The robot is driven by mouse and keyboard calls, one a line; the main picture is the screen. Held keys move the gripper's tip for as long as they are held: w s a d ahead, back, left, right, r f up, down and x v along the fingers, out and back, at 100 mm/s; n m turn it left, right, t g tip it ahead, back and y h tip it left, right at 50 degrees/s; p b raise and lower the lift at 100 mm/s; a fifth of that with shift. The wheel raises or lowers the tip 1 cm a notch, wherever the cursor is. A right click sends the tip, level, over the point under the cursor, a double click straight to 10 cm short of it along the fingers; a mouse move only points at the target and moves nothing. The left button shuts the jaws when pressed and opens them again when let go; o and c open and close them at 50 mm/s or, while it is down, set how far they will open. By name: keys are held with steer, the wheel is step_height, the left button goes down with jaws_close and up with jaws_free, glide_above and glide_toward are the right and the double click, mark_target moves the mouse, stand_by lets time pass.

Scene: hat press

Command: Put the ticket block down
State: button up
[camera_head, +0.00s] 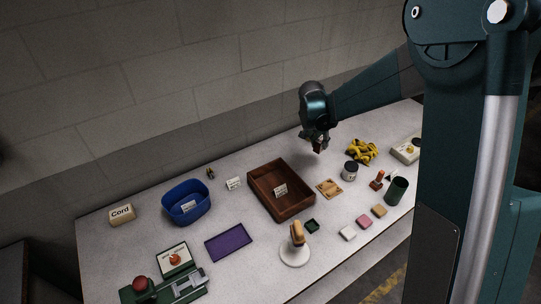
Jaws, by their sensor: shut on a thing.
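My gripper (318,143) is above the back part of the table, behind the brown wooden tray (285,208) and left of the yellow bundle. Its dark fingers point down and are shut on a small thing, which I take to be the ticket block. The fingers mostly hide it, and its shape and colour are too small to make out. The gripper appears to be above the tabletop (140,246), but the exact height cannot be told.
A blue bin (185,207) and a tan box marked Cord (122,214) stand left. A purple mat (228,242) lies in front. A jar (349,171), yellow bundle (361,151), green cup (396,190) and small coloured blocks (364,221) are right. A white-based stand (295,252) is in front.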

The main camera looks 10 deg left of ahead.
steer(key=s+a+n+y, duration=0.2)
steer(key=a+n, duration=0.4)
steer(key=a, duration=2.3)
steer(key=shift+s+t, duration=0.3)
steer(key=shift+s, duration=0.2)
steer(key=shift+f, duration=3)
steer(key=shift+f, duration=1.9)
steer(key=shift+f, duration=0.2)
